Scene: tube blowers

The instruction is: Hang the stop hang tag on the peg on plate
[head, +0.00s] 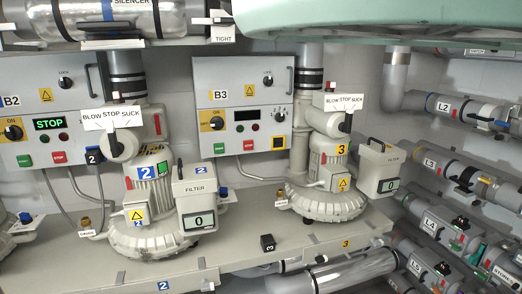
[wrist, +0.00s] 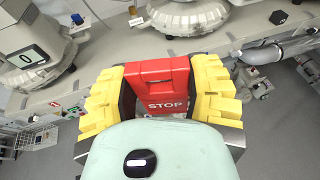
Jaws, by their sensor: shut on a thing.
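The red stop hang tag (wrist: 165,92), with white STOP lettering and a dark slot near its upper edge, is in the wrist view. My gripper (wrist: 160,84) is shut on it, with a yellow ribbed finger on each side. The gripper and tag are not visible in the head view, where only a pale green part of my arm crosses the top right. I cannot make out the peg or its plate for certain in either view.
Two blowers, marked 2 (head: 150,215) and 3 (head: 325,180), stand on a grey bench (head: 240,235). Control boxes B2 (head: 50,95) and B3 (head: 225,90) are behind them. Pipes (head: 450,170) line the right wall.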

